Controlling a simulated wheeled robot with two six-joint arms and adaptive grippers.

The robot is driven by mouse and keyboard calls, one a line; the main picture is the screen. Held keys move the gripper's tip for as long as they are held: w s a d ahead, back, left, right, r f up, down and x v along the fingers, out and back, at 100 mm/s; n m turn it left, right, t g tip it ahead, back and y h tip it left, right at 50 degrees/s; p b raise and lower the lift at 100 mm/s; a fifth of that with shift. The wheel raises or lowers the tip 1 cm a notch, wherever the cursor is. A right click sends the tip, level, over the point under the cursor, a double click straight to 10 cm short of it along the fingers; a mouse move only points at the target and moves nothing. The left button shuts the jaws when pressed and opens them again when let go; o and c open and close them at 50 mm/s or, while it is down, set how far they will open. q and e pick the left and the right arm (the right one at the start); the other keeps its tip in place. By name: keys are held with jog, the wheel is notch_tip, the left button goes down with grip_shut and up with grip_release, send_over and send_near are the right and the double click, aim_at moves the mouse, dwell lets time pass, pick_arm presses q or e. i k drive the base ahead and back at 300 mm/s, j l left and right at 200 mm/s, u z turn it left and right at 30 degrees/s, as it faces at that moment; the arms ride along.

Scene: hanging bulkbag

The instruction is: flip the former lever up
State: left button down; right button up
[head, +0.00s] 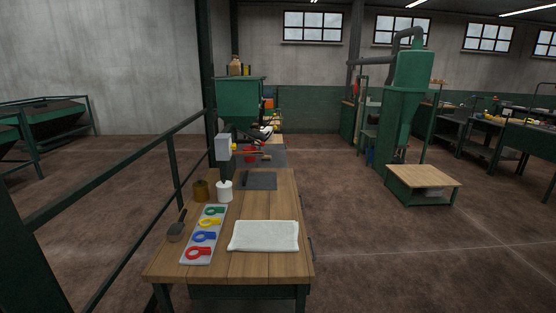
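Neither of my grippers is in view. A wooden workbench (205,262) stands in front of me. At its far left corner a pale grey box (222,147) sits on a dark post. Close beside the box, on its right, are small red and yellow parts (250,154), too small to make out clearly. I cannot tell which part is the former lever or how it is set. Behind the post hangs a green hopper (238,101).
The bench carries a folded white cloth (264,236), a tray (192,256) of coloured rings, a scoop (176,229), a white roll (224,192) and a dark plate (260,180). A railing (130,169) runs along the left. Floor right of the bench is open.

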aim_at(262, 144)
jog(key=i+l+z, duration=0.4)
jog(key=l, duration=0.15)
jog(key=i+l+z, duration=0.75)
jog(key=i, duration=0.15)
jog(key=i+u, duration=0.25)
jog(key=i, duration=0.3)
jog(key=i+l+u, duration=0.25)
jog(key=i, duration=0.3)
jog(key=i+l+u, duration=0.25)
jog(key=i, duration=0.3)
jog(key=i+l+u, duration=0.15)
jog(key=i+u, duration=0.3)
jog(key=i, duration=0.2)
jog(key=i+l+u, duration=0.45)
jog(key=i, duration=0.2)
jog(key=i+l+u, duration=0.4)
jog(key=i+l, duration=0.05)
jog(key=i, duration=0.1)
